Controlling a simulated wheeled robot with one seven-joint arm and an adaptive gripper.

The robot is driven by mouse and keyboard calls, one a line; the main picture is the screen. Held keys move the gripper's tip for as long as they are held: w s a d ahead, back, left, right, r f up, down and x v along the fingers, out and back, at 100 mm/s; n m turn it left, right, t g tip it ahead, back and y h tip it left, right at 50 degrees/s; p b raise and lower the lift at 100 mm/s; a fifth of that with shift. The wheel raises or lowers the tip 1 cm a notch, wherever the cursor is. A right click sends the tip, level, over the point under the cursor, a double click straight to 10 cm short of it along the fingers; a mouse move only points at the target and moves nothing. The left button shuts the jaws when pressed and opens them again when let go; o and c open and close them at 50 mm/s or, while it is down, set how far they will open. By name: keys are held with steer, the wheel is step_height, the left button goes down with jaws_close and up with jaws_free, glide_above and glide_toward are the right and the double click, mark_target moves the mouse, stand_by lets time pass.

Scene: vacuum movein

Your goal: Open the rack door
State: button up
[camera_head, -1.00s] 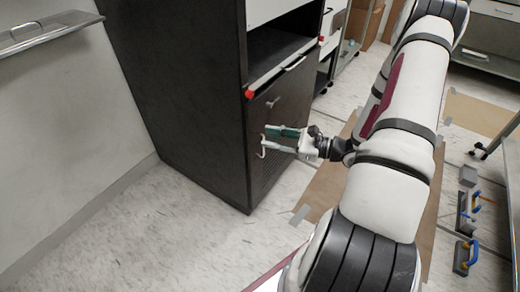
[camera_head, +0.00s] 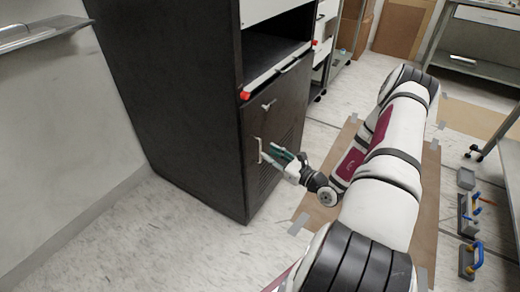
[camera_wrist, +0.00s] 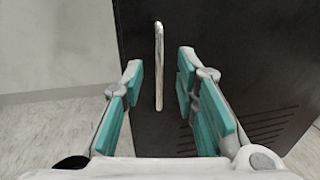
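The rack door (camera_head: 278,138) is the dark lower front panel of a tall black cabinet, and it looks closed. A light metal handle (camera_head: 260,150) stands upright near its left edge. In the wrist view the handle (camera_wrist: 159,66) shows as a vertical bar between the two teal finger pads, a little beyond the fingertips. My gripper (camera_head: 272,156) is open in front of the handle. It also shows in the wrist view (camera_wrist: 160,75), with a clear gap between the fingers and nothing held. I cannot tell the exact distance to the handle.
A second small handle or latch (camera_head: 269,104) sits higher on the door. An open shelf space (camera_head: 268,52) with red-ended trim is above. Blue-handled tools (camera_head: 471,257) lie on the floor at right. Bare floor lies left of the cabinet.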

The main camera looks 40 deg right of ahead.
mark_target(260, 162)
steer(key=w, duration=0.3)
steer(key=w+a+b, duration=0.1)
steer(key=w, duration=0.1)
steer(key=shift+w, duration=0.3)
steer(key=shift+c, duration=0.3)
jaws_close()
